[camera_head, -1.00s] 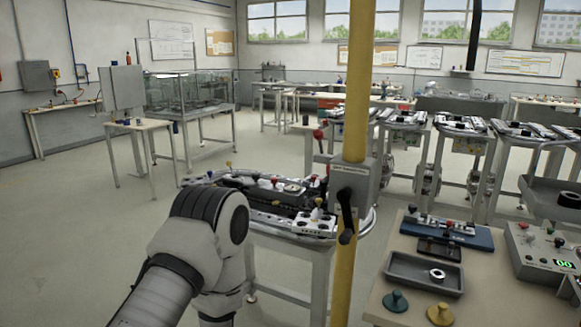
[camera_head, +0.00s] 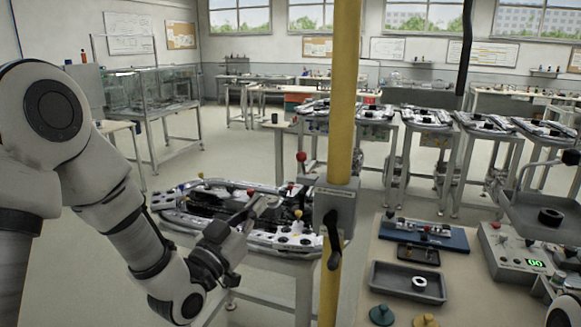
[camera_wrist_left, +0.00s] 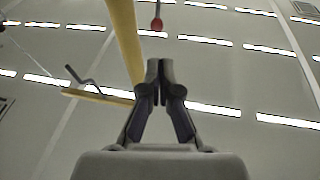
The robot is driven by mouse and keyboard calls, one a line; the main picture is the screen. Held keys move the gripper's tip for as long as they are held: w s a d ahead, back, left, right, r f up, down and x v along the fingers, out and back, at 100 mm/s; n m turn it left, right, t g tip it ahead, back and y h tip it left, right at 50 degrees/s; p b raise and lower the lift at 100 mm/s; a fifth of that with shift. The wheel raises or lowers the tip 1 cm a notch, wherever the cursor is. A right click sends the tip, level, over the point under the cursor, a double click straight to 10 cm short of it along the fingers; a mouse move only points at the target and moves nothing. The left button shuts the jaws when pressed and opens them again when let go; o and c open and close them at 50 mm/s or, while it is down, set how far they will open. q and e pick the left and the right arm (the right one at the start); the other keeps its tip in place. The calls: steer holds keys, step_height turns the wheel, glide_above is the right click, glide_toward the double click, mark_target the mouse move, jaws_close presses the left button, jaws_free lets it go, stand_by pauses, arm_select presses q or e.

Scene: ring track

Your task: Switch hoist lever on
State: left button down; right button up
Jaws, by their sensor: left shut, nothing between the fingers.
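The hoist lever (camera_head: 301,170) is a thin lever with a red ball knob, standing upright at the left of the grey box (camera_head: 338,205) on the yellow post. A black crank handle (camera_head: 333,240) hangs on the front of this box. My left gripper (camera_head: 268,203) is shut and empty, below and left of the lever, in front of the ring track. In the left wrist view the closed fingertips (camera_wrist_left: 159,68) point up toward the red knob (camera_wrist_left: 156,24), with a gap between them. The yellow post (camera_wrist_left: 123,45) is left of them. My right gripper is out of view.
The ring track table (camera_head: 175,218) stands behind and below my left gripper. The yellow post (camera_head: 343,80) rises close to its right. A bench (camera_head: 385,250) at the lower right holds a dark tray (camera_head: 390,290) and a control box (camera_head: 510,255).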

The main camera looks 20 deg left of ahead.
mark_target(299, 160)
arm_select(q)
steer(key=p+x, duration=0.2)
steer(key=x, duration=0.2)
steer(key=p+x, duration=0.2)
steer(key=x, duration=0.2)
steer(key=p+x, duration=0.2)
steer(key=x, duration=0.3)
steer(key=shift+s+d+r, duration=0.1)
steer(key=shift+d+r, duration=0.25)
steer(key=shift+r, duration=0.05)
steer(key=shift+w+d, duration=0.1)
steer(key=shift+w, duration=0.2)
steer(key=shift+f, duration=0.1)
